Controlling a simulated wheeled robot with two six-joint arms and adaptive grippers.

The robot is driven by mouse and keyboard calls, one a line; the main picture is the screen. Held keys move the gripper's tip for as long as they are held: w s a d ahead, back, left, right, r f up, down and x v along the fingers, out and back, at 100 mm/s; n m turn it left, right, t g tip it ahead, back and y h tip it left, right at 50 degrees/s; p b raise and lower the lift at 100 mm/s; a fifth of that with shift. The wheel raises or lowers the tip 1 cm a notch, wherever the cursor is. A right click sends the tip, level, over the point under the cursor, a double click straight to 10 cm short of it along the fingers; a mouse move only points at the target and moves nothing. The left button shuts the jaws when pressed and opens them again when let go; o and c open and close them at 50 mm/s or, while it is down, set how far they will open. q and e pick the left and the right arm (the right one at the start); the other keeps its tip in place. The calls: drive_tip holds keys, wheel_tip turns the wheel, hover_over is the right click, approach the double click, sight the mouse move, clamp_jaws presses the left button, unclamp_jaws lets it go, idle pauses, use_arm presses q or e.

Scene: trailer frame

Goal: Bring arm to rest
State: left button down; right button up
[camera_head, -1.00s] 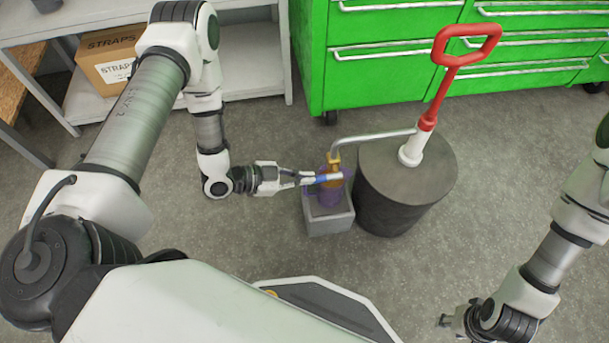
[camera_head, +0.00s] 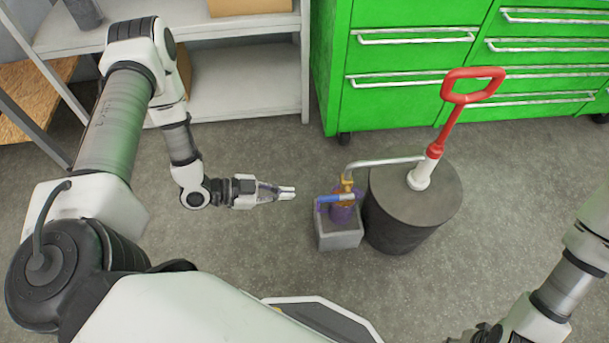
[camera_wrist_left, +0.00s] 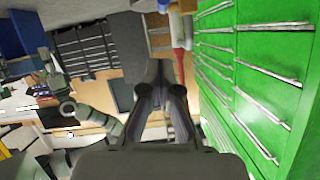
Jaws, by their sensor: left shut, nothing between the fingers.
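My left gripper (camera_head: 286,193) is shut and empty. It hangs over the floor, left of the grey block (camera_head: 341,240) and apart from it. In the left wrist view the closed fingers of this gripper (camera_wrist_left: 163,70) show in the middle, with nothing between them. My right arm (camera_head: 560,290) comes in at the lower right of the head view. Its gripper is cut off by the bottom edge, so its fingers are hidden.
A purple jar with a blue-handled brass valve (camera_head: 343,198) sits on the grey block. Beside it stands a dark drum (camera_head: 400,225) with a red-handled pump (camera_head: 455,110). A green drawer cabinet (camera_head: 400,60) and a grey shelf (camera_head: 250,75) stand behind. Floor around my left gripper is clear.

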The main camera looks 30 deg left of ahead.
use_arm(q)
drive_tip(key=shift+s+a, duration=0.25)
drive_tip(key=shift+a, duration=0.05)
